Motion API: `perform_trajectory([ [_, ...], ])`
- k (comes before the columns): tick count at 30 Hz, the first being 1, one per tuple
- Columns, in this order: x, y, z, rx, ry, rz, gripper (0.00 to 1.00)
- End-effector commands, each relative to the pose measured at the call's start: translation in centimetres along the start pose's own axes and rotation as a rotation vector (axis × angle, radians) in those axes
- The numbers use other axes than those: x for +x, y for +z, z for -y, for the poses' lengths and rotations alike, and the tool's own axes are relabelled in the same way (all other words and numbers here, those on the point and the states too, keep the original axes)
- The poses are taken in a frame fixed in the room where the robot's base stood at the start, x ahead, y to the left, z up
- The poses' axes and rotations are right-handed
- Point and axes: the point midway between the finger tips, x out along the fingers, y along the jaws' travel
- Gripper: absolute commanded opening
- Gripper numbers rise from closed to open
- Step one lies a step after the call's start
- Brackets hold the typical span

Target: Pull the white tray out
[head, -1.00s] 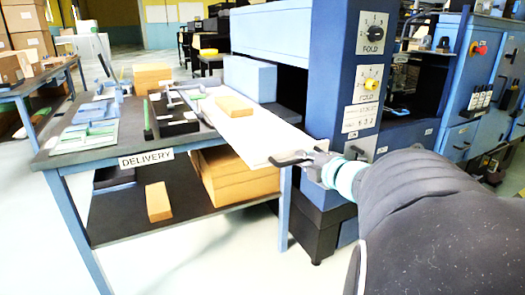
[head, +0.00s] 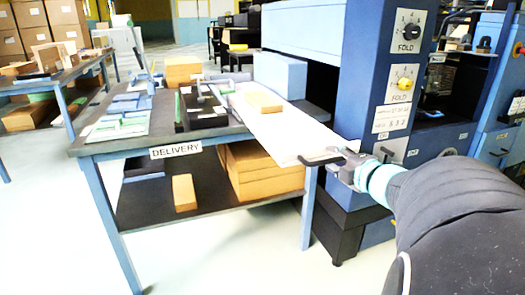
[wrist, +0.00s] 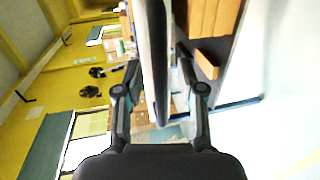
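The white tray (head: 290,132) is a long flat board. It sticks out from the blue machine over the delivery table's right side, with an orange block (head: 264,102) on it. My gripper (head: 325,158) is at the tray's near right end, one dark finger lying across its top. In the wrist view the tray (wrist: 155,55) is seen edge-on, running between the two fingers of my gripper (wrist: 160,75). The lower finger is hidden in the head view.
The blue machine (head: 365,75) with fold dials stands right behind the tray. The delivery table (head: 110,142) holds blue and green pieces and an orange stack (head: 183,70). Orange boxes (head: 255,175) lie on its lower shelf. The floor in front (head: 220,255) is clear.

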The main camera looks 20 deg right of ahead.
Motion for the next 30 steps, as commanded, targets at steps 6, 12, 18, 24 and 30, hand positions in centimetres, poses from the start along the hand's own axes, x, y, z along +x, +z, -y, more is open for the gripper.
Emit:
perform_trajectory([
  [6, -3.1, 0.1, -0.1, -0.001, 0.002, 0.006, 0.39],
  [12, -5.7, 0.1, 0.0, -0.001, 0.001, 0.004, 0.39],
  [18, -6.9, 0.0, 0.0, 0.001, 0.0, 0.001, 0.39],
  [24, -7.0, 0.0, 0.0, 0.0, -0.001, 0.0, 0.39],
  [30, -6.9, 0.4, 0.0, 0.018, 0.003, 0.015, 0.39],
])
